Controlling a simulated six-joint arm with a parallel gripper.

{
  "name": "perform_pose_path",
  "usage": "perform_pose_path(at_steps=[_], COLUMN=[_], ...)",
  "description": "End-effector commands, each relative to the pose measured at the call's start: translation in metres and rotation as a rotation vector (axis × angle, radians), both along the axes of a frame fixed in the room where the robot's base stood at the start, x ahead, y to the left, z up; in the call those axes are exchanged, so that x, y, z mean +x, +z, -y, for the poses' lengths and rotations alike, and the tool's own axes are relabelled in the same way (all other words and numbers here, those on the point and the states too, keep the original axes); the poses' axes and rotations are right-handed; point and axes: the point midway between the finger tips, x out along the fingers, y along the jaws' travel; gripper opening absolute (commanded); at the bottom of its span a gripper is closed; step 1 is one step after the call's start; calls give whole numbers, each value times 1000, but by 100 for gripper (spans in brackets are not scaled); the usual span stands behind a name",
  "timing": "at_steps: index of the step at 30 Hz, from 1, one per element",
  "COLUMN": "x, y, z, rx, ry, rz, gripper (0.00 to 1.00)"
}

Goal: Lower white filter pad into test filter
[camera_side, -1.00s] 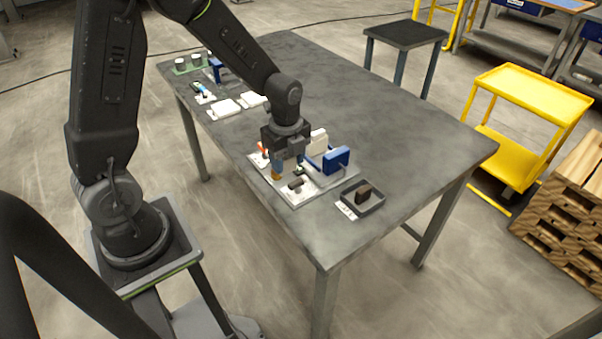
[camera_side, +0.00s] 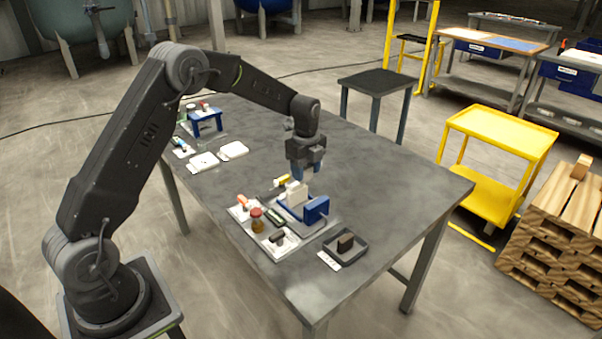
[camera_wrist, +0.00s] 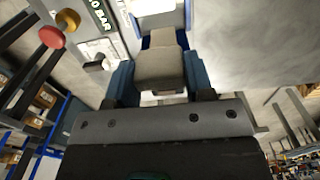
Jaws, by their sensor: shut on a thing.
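My gripper (camera_side: 305,168) is over the test filter in the side view. In the wrist view, its blue fingers (camera_wrist: 158,82) are shut on a pale off-white pad (camera_wrist: 158,64). Blue parts of the filter (camera_wrist: 163,38) show behind the held pad in the wrist view. The pad's lower edge is hidden, so I cannot tell whether it is inside the filter.
An amber jar with a red lid (camera_side: 257,222) and small parts stand left of the filter. A dark tray (camera_side: 344,248) holding a brown block lies at front right. Two white squares (camera_side: 204,162) lie farther back. The table's right side is clear.

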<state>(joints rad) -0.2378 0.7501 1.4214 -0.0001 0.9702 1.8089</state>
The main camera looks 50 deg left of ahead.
Motion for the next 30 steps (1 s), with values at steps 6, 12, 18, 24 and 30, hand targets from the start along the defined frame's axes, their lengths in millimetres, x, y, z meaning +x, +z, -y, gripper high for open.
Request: perform_pose_path(at_steps=[6, 12, 18, 24, 30], x=[-1, -1, -1, -1, -1], y=[-16, -33, -50, -68, -84], z=[0, 0, 0, 0, 0], rx=[0, 0, 0, 0, 0], ry=[0, 0, 0, 0, 0], rz=[-2, -1, -1, -1, -1], gripper=[26, 26, 26, 26, 26])
